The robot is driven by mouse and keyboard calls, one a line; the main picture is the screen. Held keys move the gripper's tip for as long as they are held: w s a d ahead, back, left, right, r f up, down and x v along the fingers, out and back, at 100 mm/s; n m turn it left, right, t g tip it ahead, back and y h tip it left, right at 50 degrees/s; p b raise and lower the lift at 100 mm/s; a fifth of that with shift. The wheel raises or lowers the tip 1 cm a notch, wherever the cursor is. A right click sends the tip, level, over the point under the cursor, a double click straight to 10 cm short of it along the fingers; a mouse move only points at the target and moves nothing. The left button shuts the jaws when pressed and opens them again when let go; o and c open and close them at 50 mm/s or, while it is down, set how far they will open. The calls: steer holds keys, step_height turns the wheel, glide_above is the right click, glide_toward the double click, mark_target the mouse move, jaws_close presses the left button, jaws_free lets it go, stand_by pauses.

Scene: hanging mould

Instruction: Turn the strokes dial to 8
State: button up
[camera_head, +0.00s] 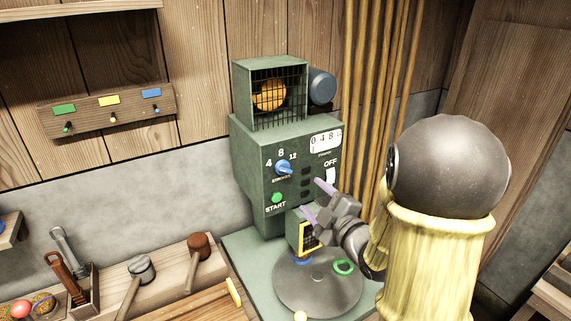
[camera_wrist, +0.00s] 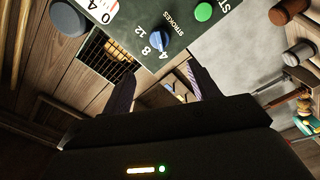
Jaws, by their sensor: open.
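The strokes dial (camera_head: 284,168) is a blue knob on the green machine's front panel, with 4, 8 and 12 printed around its upper side. It also shows in the wrist view (camera_wrist: 157,40), near the top middle, beyond my fingertips. I cannot tell for sure which number its pointer faces. My gripper (camera_head: 313,200) is open and empty, its two purple-tipped fingers apart, to the lower right of the dial and not touching it. In the wrist view the dial lies between the lines of my fingers (camera_wrist: 159,74), with a gap beyond them.
The green START button (camera_head: 277,198) sits below the dial. The OFF switch (camera_head: 331,175) and counter (camera_head: 325,141) are to the right. A round grey plate (camera_head: 318,290) with a green ring (camera_head: 344,267) is below my gripper. Mallets (camera_head: 199,247) lie at left.

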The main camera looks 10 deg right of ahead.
mark_target(286, 172)
steer(key=p+x, duration=0.4)
steer(key=x, duration=0.9)
steer(key=shift+w+p, duration=0.2)
steer(key=shift+p, duration=0.15)
steer(key=shift+f, duration=0.1)
steer(key=c, duration=0.9)
